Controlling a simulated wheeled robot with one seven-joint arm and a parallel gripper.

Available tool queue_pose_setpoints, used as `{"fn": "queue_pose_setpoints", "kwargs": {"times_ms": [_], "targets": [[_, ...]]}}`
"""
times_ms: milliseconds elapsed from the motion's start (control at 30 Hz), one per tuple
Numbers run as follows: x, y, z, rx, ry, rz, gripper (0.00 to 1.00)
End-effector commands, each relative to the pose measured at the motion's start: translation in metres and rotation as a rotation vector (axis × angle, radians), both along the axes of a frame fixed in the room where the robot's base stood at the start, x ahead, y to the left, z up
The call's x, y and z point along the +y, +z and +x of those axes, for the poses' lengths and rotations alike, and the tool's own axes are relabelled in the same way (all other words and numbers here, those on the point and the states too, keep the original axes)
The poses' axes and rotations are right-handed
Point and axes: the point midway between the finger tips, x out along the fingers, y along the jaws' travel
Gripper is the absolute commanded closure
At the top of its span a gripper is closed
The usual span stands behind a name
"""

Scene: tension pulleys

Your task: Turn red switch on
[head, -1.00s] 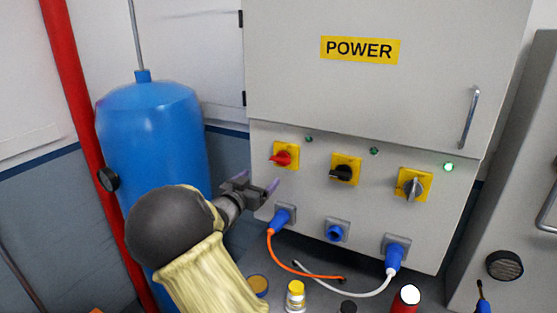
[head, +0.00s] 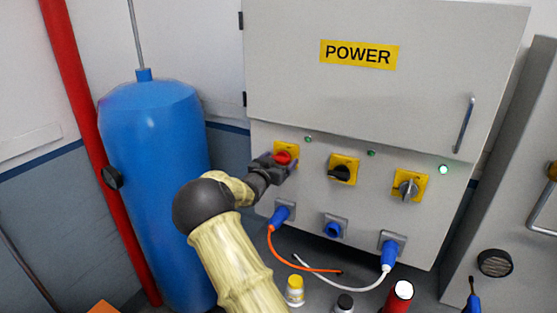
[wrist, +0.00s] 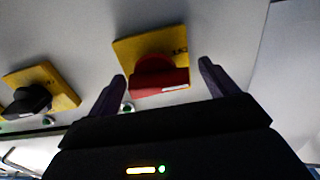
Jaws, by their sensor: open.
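The red switch (head: 283,158) sits on a yellow square plate at the left of the grey power cabinet (head: 380,110). In the wrist view the red switch (wrist: 158,78) shows its knob on the yellow plate (wrist: 135,52), between my two fingers. My gripper (head: 280,163) is open at the switch, with one finger on each side of the knob in the wrist view (wrist: 163,85). I cannot tell whether the fingers touch it. The green lamp (head: 308,139) above the red switch looks dim.
A black switch (head: 343,170) and a grey-black switch (head: 409,186) are to the right. Blue plugs with an orange cable (head: 305,265) and a white cable (head: 350,293) hang below. A blue tank (head: 155,180) and red pipe (head: 85,150) stand left.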

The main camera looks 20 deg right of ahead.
Motion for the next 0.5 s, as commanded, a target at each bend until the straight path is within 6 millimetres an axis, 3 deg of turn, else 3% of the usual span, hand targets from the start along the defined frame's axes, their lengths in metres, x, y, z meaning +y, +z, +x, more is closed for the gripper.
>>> {"fn": "queue_pose_setpoints", "kwargs": {"times_ms": [133, 333, 500], "targets": [[0.0002, -0.0003, -0.0002, 0.000, 0.000, 0.000, 0.18], [0.0004, -0.0003, -0.0003, 0.000, 0.000, 0.000, 0.58], [0.0006, -0.0004, -0.0002, -0.002, 0.000, 0.001, 0.59]]}}
